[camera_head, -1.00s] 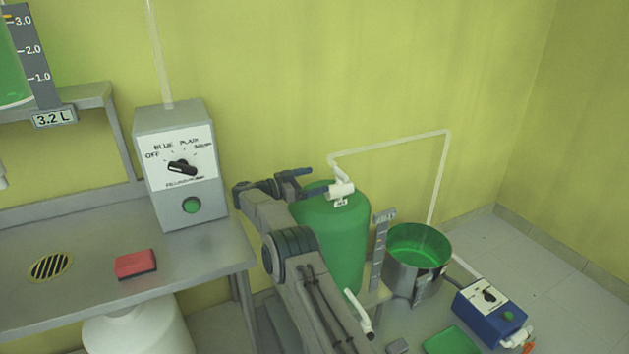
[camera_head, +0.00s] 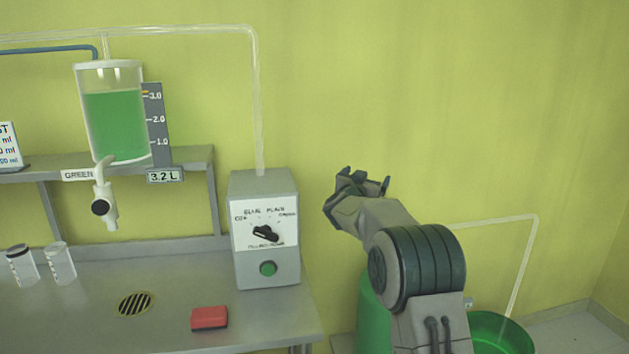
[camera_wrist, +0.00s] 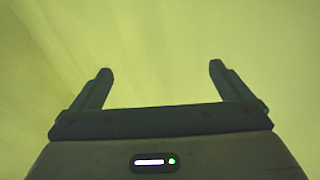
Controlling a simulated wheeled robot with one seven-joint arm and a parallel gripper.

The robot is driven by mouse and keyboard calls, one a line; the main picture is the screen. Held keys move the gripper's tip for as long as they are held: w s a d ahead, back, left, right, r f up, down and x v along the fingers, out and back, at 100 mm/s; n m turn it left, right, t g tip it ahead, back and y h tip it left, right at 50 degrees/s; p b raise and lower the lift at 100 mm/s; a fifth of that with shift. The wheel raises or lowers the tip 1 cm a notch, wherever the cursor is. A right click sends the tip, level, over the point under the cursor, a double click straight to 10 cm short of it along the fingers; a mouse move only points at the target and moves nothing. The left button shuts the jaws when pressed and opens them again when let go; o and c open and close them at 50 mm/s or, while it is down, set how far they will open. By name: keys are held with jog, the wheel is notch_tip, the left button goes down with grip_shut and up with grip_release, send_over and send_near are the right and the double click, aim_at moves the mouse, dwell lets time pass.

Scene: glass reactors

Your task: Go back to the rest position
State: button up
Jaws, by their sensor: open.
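My gripper (camera_head: 364,181) is raised in front of the yellow-green wall, to the right of the grey control box (camera_head: 264,190). Its fingers point up and are apart. In the wrist view my gripper (camera_wrist: 162,85) shows two spread fingers with nothing between them and only the plain wall beyond. My forearm covers much of the green tank (camera_head: 374,315) below it.
A steel bench (camera_head: 185,275) holds a red block (camera_head: 209,318) and two small clear containers (camera_head: 61,264). A glass reactor (camera_head: 116,125) with green liquid and a tap stands on the shelf. A green-filled pot (camera_head: 500,335) is at lower right.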

jog(key=s+a+r+n+g+y+p, duration=0.1)
jog(key=s+a+n+g+y+p, duration=0.3)
jog(key=s, duration=0.6)
jog(key=s+a+r+n+y+b, duration=0.15)
jog(key=s+y, duration=0.35)
jog(key=s, duration=0.5)
jog(key=s+d+f+g+p, duration=0.1)
jog(key=s+d+f+g, duration=0.1)
jog(key=s, duration=0.9)
jog(key=s+d+f+g+h+p, duration=0.1)
jog(key=s+f+g, duration=0.4)
jog(key=s, duration=0.7)
jog(key=s+d+f+g+p, duration=0.2)
jog(key=s+f+g, duration=0.1)
jog(key=s, duration=0.9)
jog(key=shift+d+f, duration=0.4)
jog(key=shift+f, duration=0.4)
jog(key=shift+n, duration=0.25)
